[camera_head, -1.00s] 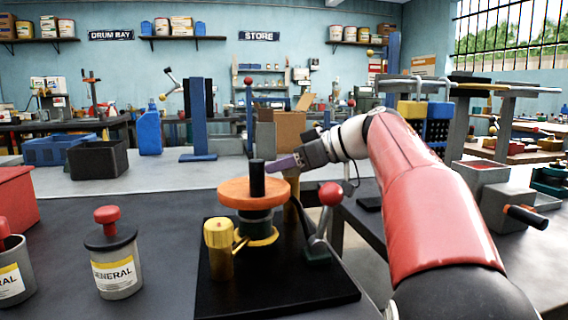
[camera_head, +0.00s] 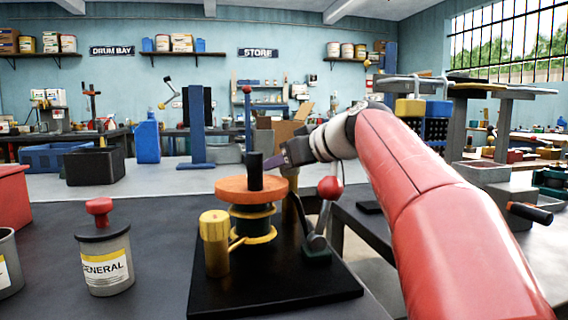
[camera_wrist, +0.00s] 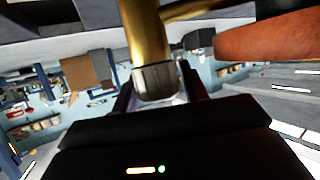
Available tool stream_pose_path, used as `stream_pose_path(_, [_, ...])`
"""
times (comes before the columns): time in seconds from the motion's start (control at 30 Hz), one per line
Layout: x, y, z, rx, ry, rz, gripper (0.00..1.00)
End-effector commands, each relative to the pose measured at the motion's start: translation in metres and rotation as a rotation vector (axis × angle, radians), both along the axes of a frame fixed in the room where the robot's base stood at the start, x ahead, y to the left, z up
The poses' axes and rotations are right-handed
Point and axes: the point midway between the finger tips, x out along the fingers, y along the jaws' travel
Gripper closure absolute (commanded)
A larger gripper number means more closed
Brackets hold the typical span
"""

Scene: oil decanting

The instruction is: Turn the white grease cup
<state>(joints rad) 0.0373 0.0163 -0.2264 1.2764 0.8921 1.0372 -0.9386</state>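In the wrist view a brass stem (camera_wrist: 143,35) ends in a grey-white knurled cup (camera_wrist: 155,84), which I take for the white grease cup. My gripper (camera_wrist: 158,82) has one dark finger on each side of this cup; whether they press on it is unclear. In the head view my gripper's purple-grey end (camera_head: 275,163) is behind and right of the black post (camera_head: 255,172) on the orange wheel (camera_head: 247,190). The cup cannot be made out there. A brass upright (camera_head: 290,215) shows behind the wheel.
The black base plate (camera_head: 270,290) also carries a brass cylinder (camera_head: 215,245) and a red-knobbed lever (camera_head: 329,190) close to my arm. A can labelled GENERAL (camera_head: 105,262) stands left. The dark bench (camera_head: 150,220) is clear between can and plate.

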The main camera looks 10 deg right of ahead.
Motion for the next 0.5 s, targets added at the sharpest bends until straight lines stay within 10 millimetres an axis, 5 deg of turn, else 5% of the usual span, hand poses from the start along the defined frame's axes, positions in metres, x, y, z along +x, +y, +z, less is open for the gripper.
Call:
stream_pose_path(0.1, [0.0001,0.0000,0.0000,-0.001,0.000,0.000,0.41])
stream_pose_path(0.5, [-0.0084,-0.0057,0.0044,-0.001,-0.002,-0.001,0.41])
